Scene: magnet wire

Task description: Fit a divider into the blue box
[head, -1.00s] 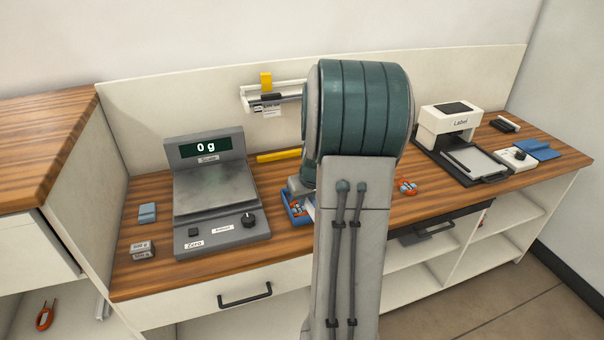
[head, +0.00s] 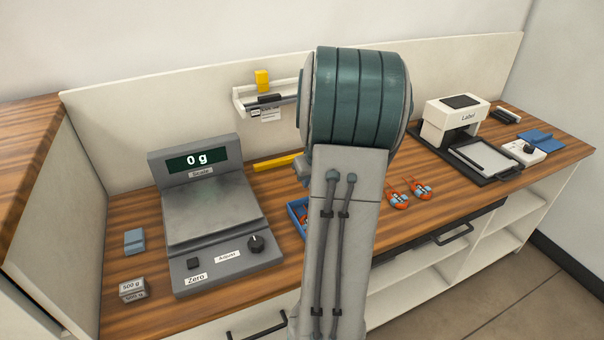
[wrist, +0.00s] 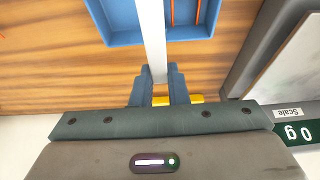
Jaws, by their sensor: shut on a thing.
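The blue box (wrist: 128,38) is at the top of the wrist view, with its near wall and part of its inside showing. In the head view the blue box (head: 294,216) is mostly hidden behind my arm. My gripper (wrist: 154,74) is shut on a pale, flat strip, the divider (wrist: 153,35). The divider reaches up the wrist view from between the fingers and passes across the box's near wall. I cannot tell whether it is above the box or down inside it. The gripper is hidden in the head view.
A scale (head: 212,215) reading 0 g stands left of the box. Weights (head: 132,290) lie at the far left. A yellow bar (head: 275,163) lies behind the box. Orange wire pieces (head: 399,200) lie right of my arm. A label printer (head: 452,125) stands further right.

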